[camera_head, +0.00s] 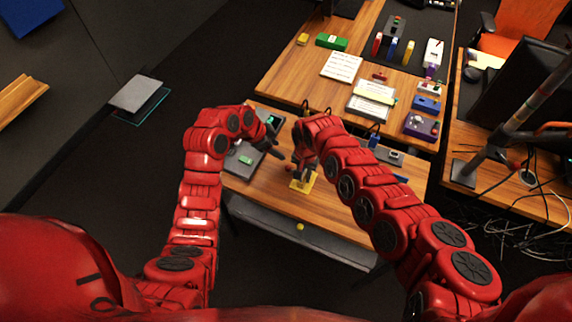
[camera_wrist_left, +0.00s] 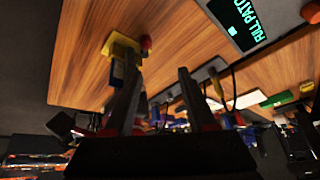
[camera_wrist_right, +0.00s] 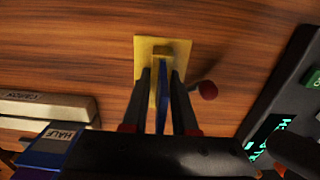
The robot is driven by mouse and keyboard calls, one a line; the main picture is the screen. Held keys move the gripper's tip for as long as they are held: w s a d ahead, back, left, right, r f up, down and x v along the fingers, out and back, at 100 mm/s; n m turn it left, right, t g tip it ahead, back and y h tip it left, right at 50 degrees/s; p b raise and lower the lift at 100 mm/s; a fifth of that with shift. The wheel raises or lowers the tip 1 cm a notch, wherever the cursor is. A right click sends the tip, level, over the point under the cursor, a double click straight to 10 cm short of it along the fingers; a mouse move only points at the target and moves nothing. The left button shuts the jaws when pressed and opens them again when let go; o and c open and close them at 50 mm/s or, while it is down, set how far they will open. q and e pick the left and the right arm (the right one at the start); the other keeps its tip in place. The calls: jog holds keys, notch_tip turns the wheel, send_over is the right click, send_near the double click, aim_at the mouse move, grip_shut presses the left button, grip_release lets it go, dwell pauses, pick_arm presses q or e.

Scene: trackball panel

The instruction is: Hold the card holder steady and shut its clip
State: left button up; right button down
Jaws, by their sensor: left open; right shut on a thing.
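The card holder has a yellow base (camera_head: 302,182) on the near wooden table. In the right wrist view its yellow base and post (camera_wrist_right: 146,46) show, with a thin blue plate (camera_wrist_right: 163,88) standing up from the post. A dark lever with a red ball (camera_wrist_right: 208,90) sticks out to one side; the ball also shows in the left wrist view (camera_wrist_left: 145,42). I cannot tell the clip's exact state. My right gripper (camera_wrist_right: 161,75) is shut on the card holder, its fingers either side of the post and plate. My left gripper (camera_wrist_left: 158,78) is open and empty, beside the holder's red-ball side.
A dark panel with a green-lit display (camera_wrist_left: 240,22) lies beside the holder, near my left arm. A grey-white box (camera_wrist_right: 45,108) stands on the holder's other side. Papers and small coloured boxes, such as a green one (camera_head: 331,42), fill the far table.

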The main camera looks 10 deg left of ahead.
aim_at(287, 167)
pick_arm(q)
jog(key=shift+m+g, duration=0.6)
jog(key=shift+g, duration=0.1)
jog(key=x, duration=0.3)
jog(key=s+x, duration=0.1)
jog(key=x, duration=0.5)
jog(key=shift+s+a+f, duration=0.2)
jog(key=shift+f, duration=0.3)
grip_shut()
